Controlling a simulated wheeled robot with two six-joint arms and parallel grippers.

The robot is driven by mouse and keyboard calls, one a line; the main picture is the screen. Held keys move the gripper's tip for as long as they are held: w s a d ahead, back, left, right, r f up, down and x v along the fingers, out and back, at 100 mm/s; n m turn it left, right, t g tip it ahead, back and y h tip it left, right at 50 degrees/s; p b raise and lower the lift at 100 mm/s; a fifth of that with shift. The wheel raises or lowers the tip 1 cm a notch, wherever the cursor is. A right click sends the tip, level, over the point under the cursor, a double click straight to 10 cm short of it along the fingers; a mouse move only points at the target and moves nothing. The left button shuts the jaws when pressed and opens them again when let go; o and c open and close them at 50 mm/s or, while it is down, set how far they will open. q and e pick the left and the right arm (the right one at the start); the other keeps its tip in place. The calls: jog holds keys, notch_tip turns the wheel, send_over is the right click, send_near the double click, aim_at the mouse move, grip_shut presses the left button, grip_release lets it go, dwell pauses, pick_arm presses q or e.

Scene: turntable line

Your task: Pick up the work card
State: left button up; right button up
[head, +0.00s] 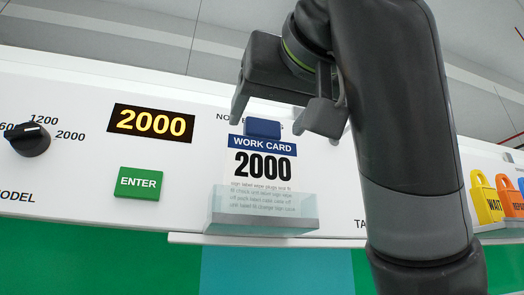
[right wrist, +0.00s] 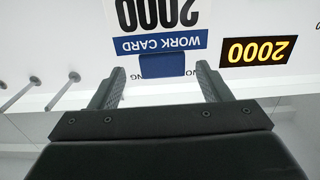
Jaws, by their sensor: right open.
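The work card (head: 262,166) is white with a dark blue band reading WORK CARD and a large 2000. It stands upright in a clear holder (head: 262,222) on the white panel, its lower part behind the clear front. A blue tab (head: 262,128) sticks up from its top edge. My right gripper (head: 277,119) is open just above the card, with its fingers on either side of the tab. In the right wrist view the tab (right wrist: 163,65) lies between the two open fingertips (right wrist: 161,72), and the card (right wrist: 160,20) is beyond them. My left gripper is not in view.
Left of the card are a black dial (head: 30,140), a display (head: 151,122) reading 2000 and a green ENTER button (head: 139,183). Yellow WAIT (head: 489,200) and orange (head: 511,195) tags stand at the far right, beyond my right arm.

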aim_at(264, 121)
jog(key=shift+p+x, duration=2.2)
jog(key=shift+x, duration=0.05)
jog(key=shift+w+a+r, duration=0.1)
jog(key=shift+w+a, duration=0.2)
jog(key=shift+w, duration=0.05)
jog(key=shift+s, duration=0.1)
jog(key=shift+c, duration=0.9)
jog(key=c, duration=1.2)
